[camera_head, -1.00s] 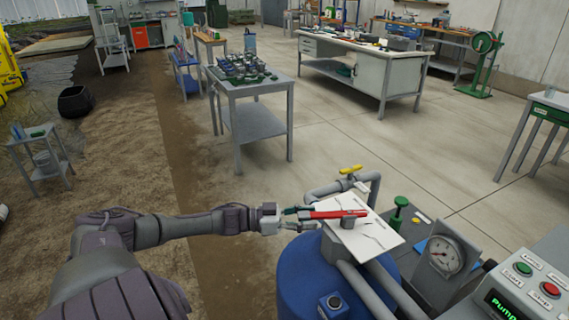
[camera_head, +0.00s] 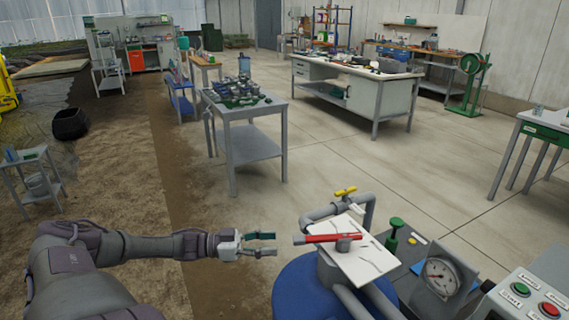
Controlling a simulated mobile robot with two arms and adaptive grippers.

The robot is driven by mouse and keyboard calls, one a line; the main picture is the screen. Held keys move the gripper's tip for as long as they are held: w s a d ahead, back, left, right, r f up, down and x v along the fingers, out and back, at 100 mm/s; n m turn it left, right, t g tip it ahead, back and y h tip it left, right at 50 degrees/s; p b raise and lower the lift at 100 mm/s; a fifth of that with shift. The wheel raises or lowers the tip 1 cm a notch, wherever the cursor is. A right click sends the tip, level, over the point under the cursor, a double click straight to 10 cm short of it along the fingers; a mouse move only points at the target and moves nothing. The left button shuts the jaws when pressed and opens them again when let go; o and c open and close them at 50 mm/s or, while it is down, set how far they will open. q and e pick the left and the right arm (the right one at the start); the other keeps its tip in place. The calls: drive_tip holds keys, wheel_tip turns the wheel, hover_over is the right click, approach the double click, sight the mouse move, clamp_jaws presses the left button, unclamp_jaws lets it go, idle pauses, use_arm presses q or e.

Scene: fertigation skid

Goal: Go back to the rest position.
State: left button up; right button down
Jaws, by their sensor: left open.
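My left gripper (camera_head: 262,244) is open and empty in the head view, with its fingers pointing right. It is left of the blue tank (camera_head: 292,297) and clear of it. A red lever handle (camera_head: 334,238) lies roughly level on a grey hub over a tilted white plate (camera_head: 368,262) on top of the tank. A gap of floor shows between my fingertips and the left end of the red handle. My right gripper is not in view.
A yellow-handled valve (camera_head: 345,191) on a grey pipe, a green knob (camera_head: 394,232), a pressure gauge (camera_head: 440,276) and a button panel (camera_head: 533,297) stand around the tank. A grey table (camera_head: 248,148) with small parts stands farther back. The concrete floor between is open.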

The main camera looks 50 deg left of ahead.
use_arm(q)
drive_tip(key=s+a+f+n+g+y+p, duration=0.1)
drive_tip(key=s+f+n+y, duration=0.35)
drive_tip(key=f, duration=1.05)
drive_tip(key=s+a+f+n+g+y+p, duration=0.15)
drive_tip(key=s+f+y, duration=0.55)
drive_tip(key=f, duration=0.8)
drive_tip(key=s+d+f+g+p, duration=0.1)
drive_tip(key=s+d+f+g, duration=0.4)
drive_tip(key=s+d+f, duration=0.65)
drive_tip(key=s+d+f+g, duration=0.2)
drive_tip(key=s+d+f, duration=0.2)
drive_tip(key=s+d, duration=0.2)
drive_tip(key=s+d+f+g+p, duration=0.1)
drive_tip(key=s+d+f+g, duration=0.2)
drive_tip(key=s+d, duration=0.3)
drive_tip(key=d, duration=0.5)
drive_tip(key=shift+s+f+m+g, duration=0.25)
drive_tip(key=shift+f+m+g, duration=0.1)
drive_tip(key=shift+f+m, duration=0.05)
drive_tip(key=shift+h, duration=0.25)
